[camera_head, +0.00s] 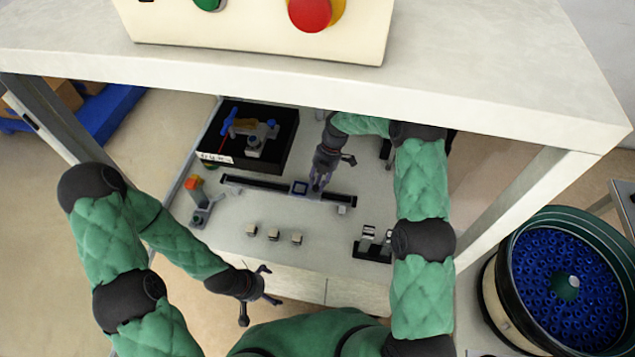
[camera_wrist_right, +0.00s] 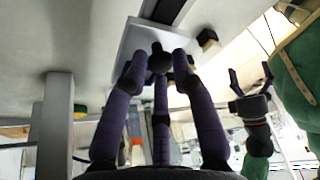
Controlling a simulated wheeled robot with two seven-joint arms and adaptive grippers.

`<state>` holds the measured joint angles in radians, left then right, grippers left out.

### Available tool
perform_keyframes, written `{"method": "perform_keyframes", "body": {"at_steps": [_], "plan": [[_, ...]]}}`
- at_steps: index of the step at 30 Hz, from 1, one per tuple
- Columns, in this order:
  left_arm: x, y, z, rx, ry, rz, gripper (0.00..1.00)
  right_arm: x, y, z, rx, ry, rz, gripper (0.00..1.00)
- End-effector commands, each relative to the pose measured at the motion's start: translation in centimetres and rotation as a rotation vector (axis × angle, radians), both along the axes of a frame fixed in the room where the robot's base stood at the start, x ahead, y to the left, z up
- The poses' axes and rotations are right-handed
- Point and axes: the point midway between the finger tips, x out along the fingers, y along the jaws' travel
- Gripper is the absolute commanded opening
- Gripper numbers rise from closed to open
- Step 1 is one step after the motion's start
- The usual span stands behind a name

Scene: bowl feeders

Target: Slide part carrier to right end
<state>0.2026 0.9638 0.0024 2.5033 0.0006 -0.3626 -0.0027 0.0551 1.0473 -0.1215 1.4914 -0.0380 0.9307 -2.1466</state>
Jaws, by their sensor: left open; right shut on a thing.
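The part carrier (camera_head: 299,187) is a small block with a blue square on top, on the dark linear rail (camera_head: 255,186), a little right of the rail's middle. My right gripper (camera_head: 318,184) reaches down just right of the blue square. In the right wrist view its fingers (camera_wrist_right: 160,75) close around a dark round knob (camera_wrist_right: 158,58) on the carrier's grey plate (camera_wrist_right: 128,46); the rail (camera_wrist_right: 168,10) runs beyond it. The right end of the rail (camera_head: 348,200) is bare. My left gripper (camera_head: 262,290) is open and empty, off the table's front edge.
A black tray (camera_head: 282,160) with a blue fixture stands at the back left. Several small blocks (camera_head: 273,234) lie in front of the rail. A black stand (camera_head: 372,250) is at the front right. An orange-topped device (camera_head: 194,183) is left. A shelf (camera_head: 480,80) overhangs the back.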

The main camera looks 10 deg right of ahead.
Motion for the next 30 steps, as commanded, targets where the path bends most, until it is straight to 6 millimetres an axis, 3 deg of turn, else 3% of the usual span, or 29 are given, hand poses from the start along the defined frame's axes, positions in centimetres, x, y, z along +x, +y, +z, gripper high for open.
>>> {"method": "perform_keyframes", "body": {"at_steps": [5, 15, 27, 28, 30], "plan": [[0.0, 0.0, -0.1, 0.0, 0.0, 0.0, 1.0, -0.7, -1.0, -0.2, 0.002, 0.01, 0.0, 0.0], [0.0, 0.0, -0.7, 0.0, 0.0, 0.0, 1.0, -3.3, -6.9, -0.2, 0.004, 0.013, 0.003, 0.0], [0.0, 0.0, -0.7, 0.0, 0.0, 0.0, 1.0, -3.9, -7.8, -0.3, 0.003, 0.017, 0.006, 0.0], [0.0, 0.0, -0.7, 0.0, 0.0, 0.0, 1.0, -3.9, -7.8, -0.3, 0.003, 0.018, 0.007, 0.29], [0.0, 0.0, -0.7, 0.0, 0.0, 0.0, 1.0, -3.9, -7.8, -0.3, 0.003, 0.017, 0.006, 0.49]]}}
